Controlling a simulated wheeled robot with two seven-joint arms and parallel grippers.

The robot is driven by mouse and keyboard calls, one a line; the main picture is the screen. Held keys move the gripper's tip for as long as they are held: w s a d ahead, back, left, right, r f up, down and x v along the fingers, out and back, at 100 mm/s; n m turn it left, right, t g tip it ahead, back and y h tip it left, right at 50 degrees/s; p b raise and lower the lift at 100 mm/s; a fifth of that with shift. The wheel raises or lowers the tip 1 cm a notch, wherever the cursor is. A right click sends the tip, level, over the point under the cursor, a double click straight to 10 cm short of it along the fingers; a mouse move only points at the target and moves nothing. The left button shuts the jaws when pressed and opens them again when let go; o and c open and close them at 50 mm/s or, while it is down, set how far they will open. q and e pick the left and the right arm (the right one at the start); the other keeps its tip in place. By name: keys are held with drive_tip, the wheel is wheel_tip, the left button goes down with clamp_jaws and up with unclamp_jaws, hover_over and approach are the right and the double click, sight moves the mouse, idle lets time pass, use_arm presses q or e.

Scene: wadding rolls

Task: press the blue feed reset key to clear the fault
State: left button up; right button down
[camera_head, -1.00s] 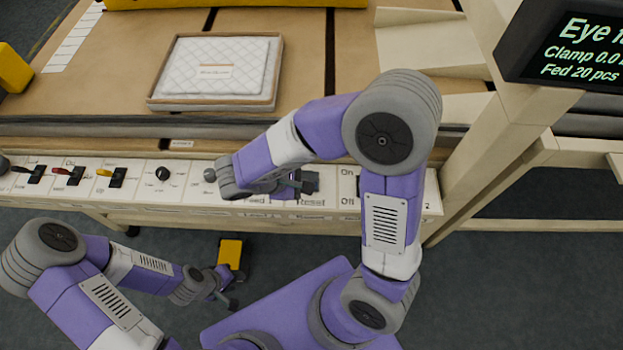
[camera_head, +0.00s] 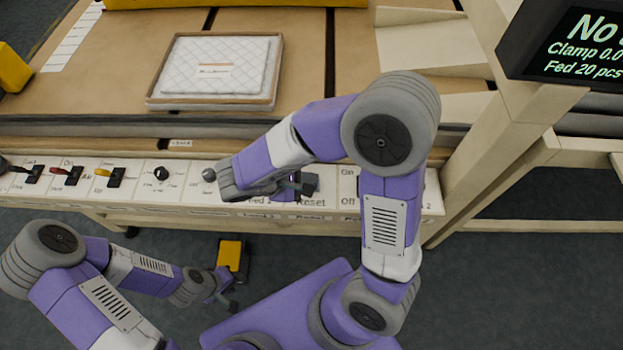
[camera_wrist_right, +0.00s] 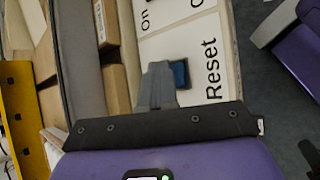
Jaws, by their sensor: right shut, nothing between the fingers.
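The blue reset key (camera_wrist_right: 180,73) shows in the right wrist view on a white panel beside the printed word "Reset". My right gripper (camera_wrist_right: 158,72) is shut and empty, its fingertips over the key's left part, hiding some of it. I cannot tell whether they touch it. In the head view my right gripper (camera_head: 300,186) is low over the control panel (camera_head: 330,200), above the "Reset" label. The display (camera_head: 585,45) reads "No", cut off, then "Clamp 0.0" and "Fed 20 pcs". My left gripper (camera_head: 228,298) is below the panel's front edge; its jaws are too small to judge.
Several switches and a black knob (camera_head: 161,173) line the panel left of my right gripper. A quilted white pad (camera_head: 215,65) lies in a shallow box behind. A wooden post (camera_head: 490,140) stands at right. A yellow-topped object (camera_head: 231,254) is near my left gripper.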

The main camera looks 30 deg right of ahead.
drive_tip(key=shift+r+p, duration=0.8)
drive_tip(key=shift+r, duration=0.15)
wheel_tip(320, 180, up, 5)
drive_tip(key=p, duration=0.4)
idle(0.8)
